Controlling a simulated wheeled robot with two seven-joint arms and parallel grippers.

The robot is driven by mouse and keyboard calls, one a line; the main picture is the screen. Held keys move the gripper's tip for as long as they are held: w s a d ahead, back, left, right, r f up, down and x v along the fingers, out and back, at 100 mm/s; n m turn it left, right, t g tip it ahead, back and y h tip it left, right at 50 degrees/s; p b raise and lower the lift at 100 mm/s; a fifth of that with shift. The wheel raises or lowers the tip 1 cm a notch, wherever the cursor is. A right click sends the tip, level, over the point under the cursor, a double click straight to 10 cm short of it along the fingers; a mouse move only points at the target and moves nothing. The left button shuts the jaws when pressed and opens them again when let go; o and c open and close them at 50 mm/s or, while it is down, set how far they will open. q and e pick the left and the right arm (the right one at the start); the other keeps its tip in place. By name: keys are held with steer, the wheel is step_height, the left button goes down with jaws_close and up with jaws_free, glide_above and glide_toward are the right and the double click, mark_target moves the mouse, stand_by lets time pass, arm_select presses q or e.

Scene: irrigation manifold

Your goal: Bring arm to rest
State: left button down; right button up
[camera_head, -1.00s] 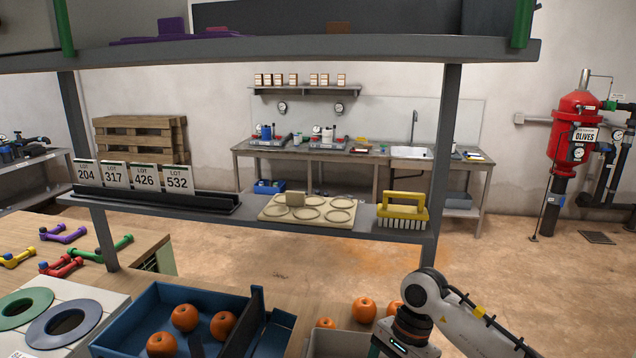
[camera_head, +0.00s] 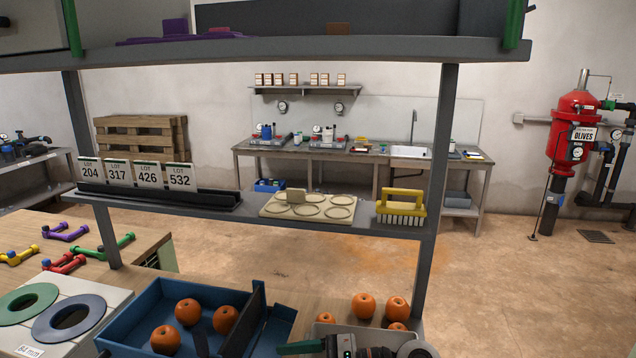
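My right arm comes in at the bottom edge of the head view. Its dark wrist and gripper (camera_head: 300,348) lie low, pointing left over a grey bin (camera_head: 335,330), close to the right side of the blue tray (camera_head: 172,292). A dark green part shows at the gripper's end; the fingers are cut off or too small to tell open from shut. No held thing shows. My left arm and gripper are out of view.
Oranges (camera_head: 188,312) lie in the blue tray, and several more (camera_head: 363,306) sit at the grey bin. A shelf (camera_head: 330,225) spans above the bench, with lot cards (camera_head: 148,174), a pale tray (camera_head: 312,207) and a yellow brush (camera_head: 402,207). An upright post (camera_head: 437,190) stands at right.

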steer(key=w+d+r+m+t+h, duration=0.1)
steer(key=w+d+r+m+t, duration=0.3)
steer(key=m+t, duration=0.7)
steer(key=d+r+m+t+h, duration=0.2)
steer(key=d+m+t, duration=0.5)
steer(key=m, duration=0.8)
steer(key=s+d+f+m+g+h, duration=0.2)
steer(key=s+d+f+m+h, duration=0.1)
steer(key=d+f+m+h, duration=0.55)
steer(key=s+d+f+m+g+h, duration=0.2)
steer(key=d+f+m+h, duration=0.35)
steer(key=m, duration=0.55)
steer(key=s+f+m+g, duration=0.3)
steer(key=s+f+g, duration=0.25)
steer(key=s, duration=0.45)
steer(key=s+f+m+g, duration=0.4)
steer(key=s+f+g, duration=0.15)
steer(key=s, duration=0.45)
step_height(320, 180, down, 30)
steer(key=s+r, duration=0.1)
steer(key=s, duration=0.1)
steer(key=s+d+f+g+b, duration=0.1)
steer(key=s+d+f+g, duration=0.1)
steer(key=s+f, duration=1.3)
steer(key=shift+s+d+f+y, duration=0.15)
steer(key=shift+s+d+y, duration=0.1)
steer(key=shift+y, duration=0.05)
